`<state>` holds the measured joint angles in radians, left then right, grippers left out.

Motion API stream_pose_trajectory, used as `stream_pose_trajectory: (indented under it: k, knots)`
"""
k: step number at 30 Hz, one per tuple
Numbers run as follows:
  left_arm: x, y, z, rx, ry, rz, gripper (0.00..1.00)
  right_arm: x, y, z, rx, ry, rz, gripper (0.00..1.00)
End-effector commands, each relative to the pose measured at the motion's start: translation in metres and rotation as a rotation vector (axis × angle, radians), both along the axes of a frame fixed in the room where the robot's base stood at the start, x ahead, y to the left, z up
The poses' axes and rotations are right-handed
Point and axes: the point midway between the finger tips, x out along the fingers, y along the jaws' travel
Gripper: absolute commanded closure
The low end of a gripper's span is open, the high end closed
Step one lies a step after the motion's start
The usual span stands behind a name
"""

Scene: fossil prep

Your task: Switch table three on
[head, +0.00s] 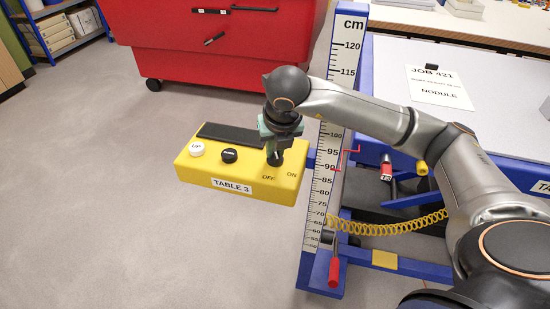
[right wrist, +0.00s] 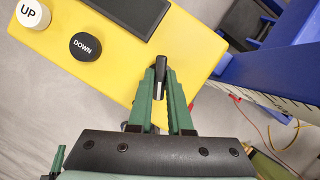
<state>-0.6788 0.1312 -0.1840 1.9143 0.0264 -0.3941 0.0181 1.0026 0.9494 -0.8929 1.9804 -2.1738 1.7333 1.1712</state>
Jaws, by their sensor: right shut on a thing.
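The yellow control box (head: 240,180) marked TABLE 3 is at the middle of the head view. It has a white UP button (head: 196,148), a black DOWN button (head: 228,155) and OFF and ON labels at its right end. My right gripper (right wrist: 160,72) reaches down over that end. Its green fingers are shut on a black switch knob (right wrist: 159,84) with a pale line, seen between them in the right wrist view. The fingers and wrist hide part of the knob, and I cannot tell surely which label it points to. My left gripper is out of view.
A blue-framed table (head: 390,85) with a NODULE sheet (head: 440,87) stands at the right. A cm scale post (head: 335,130) stands just right of the box, with a red-handled crank (head: 333,272) and a yellow coiled hose (head: 390,228). A red cabinet (head: 215,45) stands behind. Floor at left is clear.

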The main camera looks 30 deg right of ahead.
Motion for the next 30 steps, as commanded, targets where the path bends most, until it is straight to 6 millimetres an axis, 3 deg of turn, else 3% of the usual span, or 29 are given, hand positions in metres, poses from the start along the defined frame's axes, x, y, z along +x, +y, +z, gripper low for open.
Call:
stream_pose_trajectory:
  k: [1,6,18,30]
  knots:
    - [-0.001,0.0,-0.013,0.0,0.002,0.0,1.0,0.0,-0.001,-0.005,0.0,-0.003,0.044,1.0]
    - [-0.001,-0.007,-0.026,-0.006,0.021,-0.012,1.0,0.0,-0.002,-0.004,0.001,-0.001,0.201,1.0]
    - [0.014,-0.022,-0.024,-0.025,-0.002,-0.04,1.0,-0.001,-0.003,-0.001,0.0,0.001,0.475,1.0]
    - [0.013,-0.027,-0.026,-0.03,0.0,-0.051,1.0,0.0,-0.003,0.0,0.001,0.001,0.571,1.0]
